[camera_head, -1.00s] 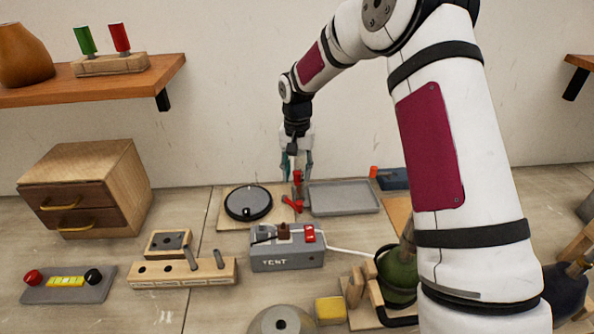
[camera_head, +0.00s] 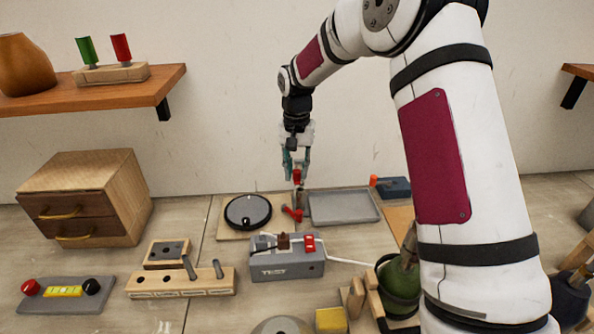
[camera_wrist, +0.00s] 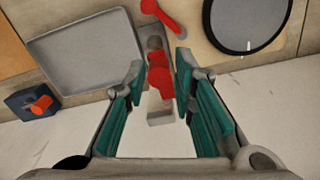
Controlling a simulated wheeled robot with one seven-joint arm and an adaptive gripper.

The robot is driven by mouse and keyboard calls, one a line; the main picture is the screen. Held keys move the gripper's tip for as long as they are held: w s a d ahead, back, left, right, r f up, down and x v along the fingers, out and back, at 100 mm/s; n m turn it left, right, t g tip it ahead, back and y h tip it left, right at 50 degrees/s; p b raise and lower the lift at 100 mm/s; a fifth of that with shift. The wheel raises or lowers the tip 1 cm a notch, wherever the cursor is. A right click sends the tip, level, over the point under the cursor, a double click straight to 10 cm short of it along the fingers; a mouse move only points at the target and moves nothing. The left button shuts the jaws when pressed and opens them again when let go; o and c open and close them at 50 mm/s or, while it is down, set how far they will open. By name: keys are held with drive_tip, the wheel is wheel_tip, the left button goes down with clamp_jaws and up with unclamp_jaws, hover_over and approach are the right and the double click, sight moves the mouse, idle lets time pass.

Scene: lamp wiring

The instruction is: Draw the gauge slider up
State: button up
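A red slider knob (camera_head: 297,174) shows on a narrow grey upright piece (camera_head: 298,193) beside the round dark gauge (camera_head: 248,210). My gripper (camera_head: 296,178) is at the red knob, pointing down. In the wrist view the red knob (camera_wrist: 160,80) lies between my two teal fingers (camera_wrist: 158,68). The fingers stand apart, with a gap on the knob's left and a very narrow one on its right. I cannot tell whether the right finger touches it. The grey piece (camera_wrist: 160,115) runs below the knob in that view.
A red lever (camera_head: 292,213) lies at the gauge board's right edge. A grey tray (camera_head: 343,207) is close on the right, and a blue block with a red knob (camera_head: 394,187) is beyond it. The grey TEST box (camera_head: 287,264) stands in front. Wall behind.

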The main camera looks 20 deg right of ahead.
sight(297, 171)
drive_tip(key=shift+o, duration=0.4)
wheel_tip(297, 171, up, 12)
idle(0.4)
drive_tip(key=s+r+n+t, duration=0.1)
drive_tip(key=s+r, duration=0.4)
drive_tip(key=s, duration=0.4)
drive_tip(key=s+r+n+t, duration=0.2)
drive_tip(key=s+r, duration=0.4)
drive_tip(key=s, duration=0.4)
drive_tip(key=s+f+n+t, duration=0.2)
drive_tip(key=s+f, duration=0.2)
drive_tip(key=s, duration=1.3)
drive_tip(key=shift+f, duration=0.1)
idle(0.5)
